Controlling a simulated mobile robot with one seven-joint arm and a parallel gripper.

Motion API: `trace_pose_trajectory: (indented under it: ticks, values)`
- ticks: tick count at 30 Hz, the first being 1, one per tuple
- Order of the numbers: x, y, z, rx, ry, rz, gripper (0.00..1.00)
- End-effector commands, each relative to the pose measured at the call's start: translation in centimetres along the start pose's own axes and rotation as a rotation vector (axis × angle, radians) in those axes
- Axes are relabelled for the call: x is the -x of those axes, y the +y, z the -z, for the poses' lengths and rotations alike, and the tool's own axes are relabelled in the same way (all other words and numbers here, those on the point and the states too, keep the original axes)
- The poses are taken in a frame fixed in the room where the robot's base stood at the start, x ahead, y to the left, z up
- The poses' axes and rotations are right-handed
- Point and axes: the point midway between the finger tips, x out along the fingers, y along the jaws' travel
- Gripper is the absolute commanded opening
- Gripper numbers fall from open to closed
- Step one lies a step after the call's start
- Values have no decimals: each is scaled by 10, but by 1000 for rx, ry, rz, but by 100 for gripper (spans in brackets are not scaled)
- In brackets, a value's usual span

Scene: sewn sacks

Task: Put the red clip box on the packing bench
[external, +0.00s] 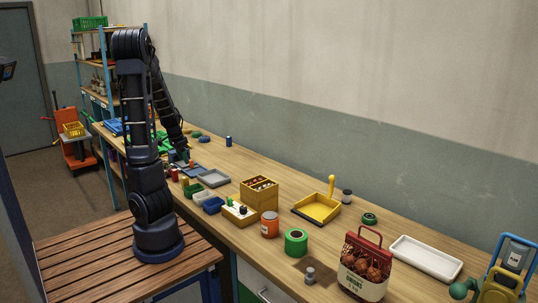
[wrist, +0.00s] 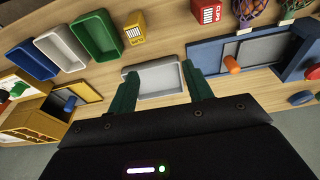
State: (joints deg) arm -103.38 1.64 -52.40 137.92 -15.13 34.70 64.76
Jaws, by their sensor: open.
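The red clip box (wrist: 209,11), with a white label, stands on the long wooden bench (wrist: 258,88) at the top of the wrist view, cut by the frame edge. In the external view it looks like the small red block (external: 174,175) at the bench's front edge. Which surface is the packing bench, I cannot tell. My gripper (wrist: 160,70) is open and empty, its two green fingers apart above a grey tray (wrist: 160,80). The clip box is beyond the fingertips, not between them. In the external view the fingers are too small to make out.
A yellow box (wrist: 134,30) stands beside the clip box, then green (wrist: 95,33), white (wrist: 63,48) and blue bins. A blue-framed board (wrist: 245,55) with an orange knob lies right of my fingers. A slatted wooden table (external: 90,250) is under my arm's base.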

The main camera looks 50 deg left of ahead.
Motion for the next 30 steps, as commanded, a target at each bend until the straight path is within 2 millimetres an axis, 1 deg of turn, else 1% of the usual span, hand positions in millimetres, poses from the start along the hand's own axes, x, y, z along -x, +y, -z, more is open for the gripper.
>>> trace_pose_trajectory:
  ticks: [1,12,21,30]
  values:
    - [2,10,6,-10,-13,6,50]
    - [22,68,34,-20,-75,55,50]
    - [45,118,50,-25,-88,104,50]
    - [72,168,57,-24,-69,147,50]
